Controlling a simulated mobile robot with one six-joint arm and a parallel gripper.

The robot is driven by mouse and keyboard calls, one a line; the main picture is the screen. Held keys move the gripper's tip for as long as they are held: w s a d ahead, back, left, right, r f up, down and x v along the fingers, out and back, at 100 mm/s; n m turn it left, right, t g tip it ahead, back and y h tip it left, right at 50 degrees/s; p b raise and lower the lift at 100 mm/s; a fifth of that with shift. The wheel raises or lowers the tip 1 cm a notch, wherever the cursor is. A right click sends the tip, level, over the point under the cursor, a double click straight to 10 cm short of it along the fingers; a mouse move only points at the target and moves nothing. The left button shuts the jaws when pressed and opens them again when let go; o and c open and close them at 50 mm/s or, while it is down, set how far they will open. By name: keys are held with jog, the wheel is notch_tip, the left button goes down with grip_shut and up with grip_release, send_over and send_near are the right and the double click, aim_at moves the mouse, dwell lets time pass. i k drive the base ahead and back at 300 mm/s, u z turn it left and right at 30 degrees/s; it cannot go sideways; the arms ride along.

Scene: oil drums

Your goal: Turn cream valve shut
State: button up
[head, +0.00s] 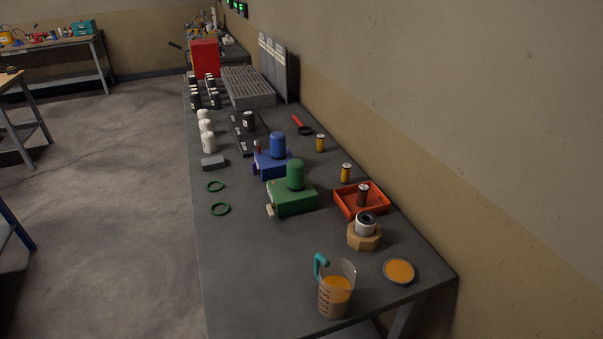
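A small cream piece (270,210), which looks like the cream valve, sticks out from the front left of the green block (293,201) on the long grey table. It is too small to tell how its handle is turned. A green drum (296,175) stands upright on that block. My gripper is not in view.
The table's left front area (245,265) is clear.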

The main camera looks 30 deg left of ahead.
aim_at(270, 206)
jog(key=z, duration=0.55)
jog(key=k, duration=1.05)
jog(key=u, duration=1.45)
jog(key=i, duration=0.5)
jog(key=u, duration=0.1)
